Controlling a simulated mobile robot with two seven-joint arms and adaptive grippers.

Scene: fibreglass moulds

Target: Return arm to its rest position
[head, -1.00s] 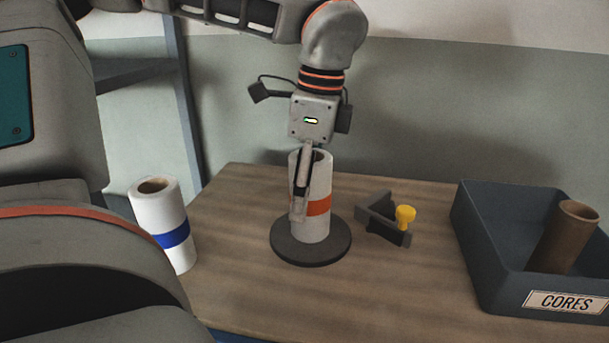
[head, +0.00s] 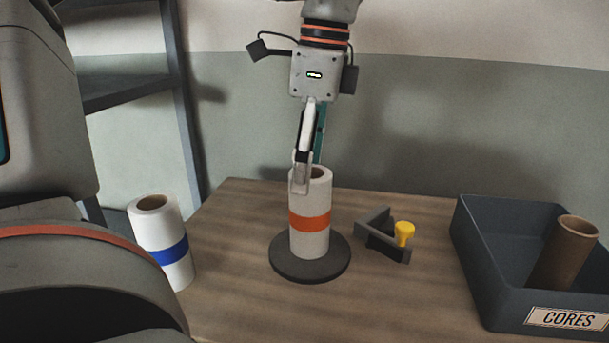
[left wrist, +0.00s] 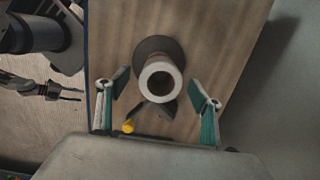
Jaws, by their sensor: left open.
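My left gripper (head: 306,178) points down at the top of a white roll with an orange band (head: 311,215). In the head view its near finger overlaps the roll's upper end. In the left wrist view its open fingers (left wrist: 158,88) stand apart on either side of the roll's ring-shaped top (left wrist: 160,68), with gaps. The roll stands upright on a dark round base (head: 290,268) on the wooden table. My right gripper (left wrist: 66,93) shows small at the left of the left wrist view, its two thin fingers apart and empty; it is outside the head view.
A dark angled bracket with a yellow knob (head: 404,233) lies right of the base. A grey bin marked CORES (head: 480,270) holds a brown tube (head: 565,250). A white roll with a blue band (head: 162,240) stands at the left. A shelf frame (head: 185,110) stands behind.

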